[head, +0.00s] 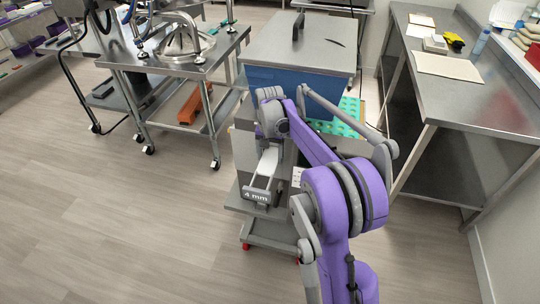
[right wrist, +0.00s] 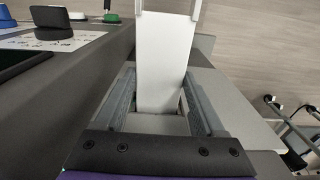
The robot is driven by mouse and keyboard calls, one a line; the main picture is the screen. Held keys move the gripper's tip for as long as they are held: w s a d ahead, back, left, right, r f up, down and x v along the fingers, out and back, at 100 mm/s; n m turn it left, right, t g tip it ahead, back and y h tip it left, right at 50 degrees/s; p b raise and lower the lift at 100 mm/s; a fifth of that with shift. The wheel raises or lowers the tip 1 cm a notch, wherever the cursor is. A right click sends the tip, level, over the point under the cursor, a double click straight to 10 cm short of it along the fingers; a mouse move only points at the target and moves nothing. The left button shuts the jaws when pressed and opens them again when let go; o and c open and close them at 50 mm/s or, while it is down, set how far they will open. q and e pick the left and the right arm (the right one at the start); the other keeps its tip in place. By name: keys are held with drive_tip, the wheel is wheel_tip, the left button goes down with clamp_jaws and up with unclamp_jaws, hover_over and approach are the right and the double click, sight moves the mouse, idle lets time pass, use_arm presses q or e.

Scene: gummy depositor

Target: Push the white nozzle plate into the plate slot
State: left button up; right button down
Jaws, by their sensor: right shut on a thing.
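The white nozzle plate (head: 267,163) sticks out of the front of the grey depositor (head: 244,148) in the head view. Its outer end carries a grey "4 mm" label (head: 256,195). In the right wrist view the plate (right wrist: 163,60) runs from the top edge down between the fingers. My right gripper (right wrist: 158,78) has one grey finger on each side of the plate and is shut on it. In the head view the purple right arm reaches over the depositor and largely hides the right gripper. The plate slot's mouth is hidden. My left gripper is not in view.
A steel-topped blue cabinet (head: 275,82) stands behind the depositor, with a green mat (head: 345,118) beside it. A steel bench (head: 470,95) is at the right and a wheeled steel table (head: 185,60) at the back left. The floor (head: 110,200) at the left is clear.

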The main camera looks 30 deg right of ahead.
sight(256, 190)
drive_tip(key=shift+d, duration=0.1)
idle(0.3)
drive_tip(key=shift+w+d, duration=0.1)
drive_tip(key=shift+r, duration=0.1)
drive_tip(key=shift+s+a, duration=0.3)
drive_tip(key=shift+a, duration=0.1)
drive_tip(key=shift+s+a+b, duration=0.3)
drive_tip(key=shift+s+a, duration=0.75)
drive_tip(key=shift+a, duration=0.2)
drive_tip(key=shift+s+a+b, duration=0.25)
drive_tip(key=shift+s+a, duration=0.8)
drive_tip(key=shift+a, duration=0.2)
drive_tip(key=shift+s+a, duration=1.3)
drive_tip(key=shift+a, duration=0.2)
drive_tip(key=shift+s+a, duration=1.3)
drive_tip(key=shift+a, duration=0.2)
drive_tip(key=shift+w, duration=0.1)
